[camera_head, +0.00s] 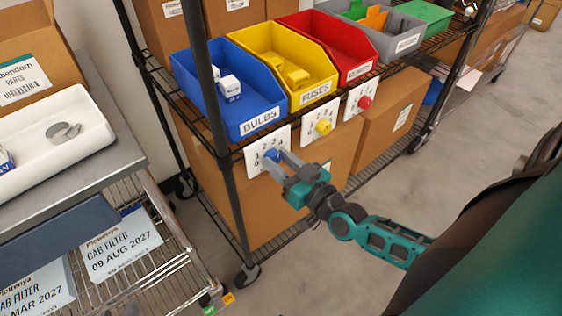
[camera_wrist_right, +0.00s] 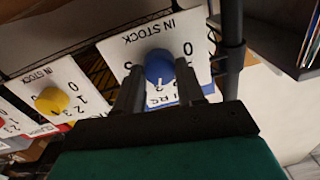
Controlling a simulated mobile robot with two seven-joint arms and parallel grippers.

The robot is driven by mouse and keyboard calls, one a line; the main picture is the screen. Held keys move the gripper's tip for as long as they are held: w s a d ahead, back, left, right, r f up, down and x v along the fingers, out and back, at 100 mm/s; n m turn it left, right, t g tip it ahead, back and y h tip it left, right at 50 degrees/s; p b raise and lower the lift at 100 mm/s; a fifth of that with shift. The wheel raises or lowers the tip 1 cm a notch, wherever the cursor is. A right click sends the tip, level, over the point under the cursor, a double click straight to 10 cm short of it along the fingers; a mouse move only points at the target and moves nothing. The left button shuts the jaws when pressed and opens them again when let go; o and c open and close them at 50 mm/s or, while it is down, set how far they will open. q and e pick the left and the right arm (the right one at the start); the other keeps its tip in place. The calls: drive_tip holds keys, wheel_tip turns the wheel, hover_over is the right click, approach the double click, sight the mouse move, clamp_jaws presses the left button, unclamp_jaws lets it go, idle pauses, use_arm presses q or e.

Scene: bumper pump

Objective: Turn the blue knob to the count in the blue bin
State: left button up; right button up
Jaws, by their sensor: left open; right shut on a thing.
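The blue bin (camera_head: 258,103), labelled BULBS, stands on the wire shelf. White boxes (camera_head: 229,88) lie inside it, two of which I can make out; the near wall may hide more. The blue knob (camera_wrist_right: 160,66) is on a white numbered IN STOCK card (camera_wrist_right: 143,45) below the bin. My right gripper (camera_head: 275,157) is shut on the blue knob, with one finger on each side of it in the right wrist view (camera_wrist_right: 160,82). The fingers partly cover the card, and I cannot tell which number the knob points to. My left gripper is not in view.
A yellow bin (camera_head: 318,83) labelled FUSES and a red bin (camera_head: 352,51) stand beside the blue one, each above its own knob: yellow (camera_head: 323,126) and red (camera_head: 365,102). A dark shelf post (camera_head: 222,150) rises just left of the blue knob. Open floor lies at right.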

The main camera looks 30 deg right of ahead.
drive_tip(key=shift+c, duration=1.3)
drive_tip(key=shift+r+n+p, duration=0.15)
drive_tip(key=shift+n+p, duration=0.25)
drive_tip(key=shift+p, duration=0.2)
drive_tip(key=shift+r+n+p, duration=0.1)
drive_tip(key=shift+n+p, duration=0.9)
drive_tip(key=shift+p, duration=0.1)
drive_tip(key=shift+n+p, duration=0.7)
drive_tip(key=shift+a+n+p, duration=0.1)
drive_tip(key=shift+n+p, duration=0.65)
drive_tip(key=shift+n, duration=0.25)
use_arm(q)
drive_tip(key=shift+y, duration=0.5)
drive_tip(key=shift+s+a+r+p, duration=0.2)
drive_tip(key=shift+s+a+r, duration=0.2)
drive_tip(key=shift+a+r, duration=0.35)
drive_tip(key=shift+s+a+r+p, duration=0.2)
drive_tip(key=shift+s+a+r, duration=0.15)
drive_tip(key=shift+a+r, duration=0.4)
use_arm(e)
drive_tip(key=shift+f+n, duration=0.2)
drive_tip(key=shift+n, duration=0.5)
use_arm(q)
drive_tip(key=shift+s+d+f, duration=0.1)
drive_tip(key=shift+d, duration=0.05)
use_arm(e)
drive_tip(key=o, duration=1)
